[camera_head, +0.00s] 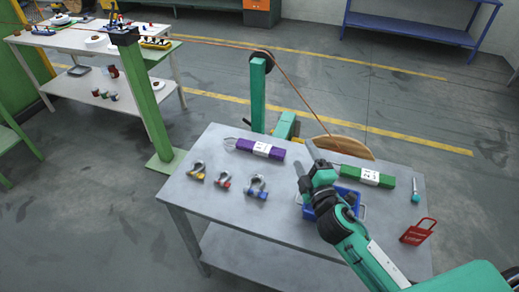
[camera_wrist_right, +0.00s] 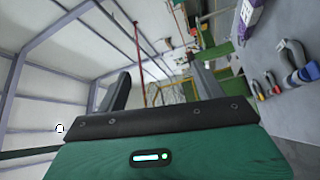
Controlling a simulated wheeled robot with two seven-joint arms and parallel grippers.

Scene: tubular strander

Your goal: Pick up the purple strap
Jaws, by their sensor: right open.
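The purple strap (camera_head: 277,153) is a folded bundle with a white label and a pale loop at its left end. It lies on the grey table near the far edge. It also shows at the top right of the right wrist view (camera_wrist_right: 249,14). My right gripper (camera_head: 304,156) is raised above the table, to the right of the strap and apart from it. Its two fingers are spread with nothing between them, as the right wrist view (camera_wrist_right: 162,80) also shows. My left gripper is not in view.
Yellow, red and blue shackles (camera_head: 223,184) lie in front of the strap. A green strap (camera_head: 350,174), a blue bin (camera_head: 312,213), a teal bottle (camera_head: 415,191) and a red lockout hasp (camera_head: 419,232) are on the right. A green post (camera_head: 257,95) stands behind the table.

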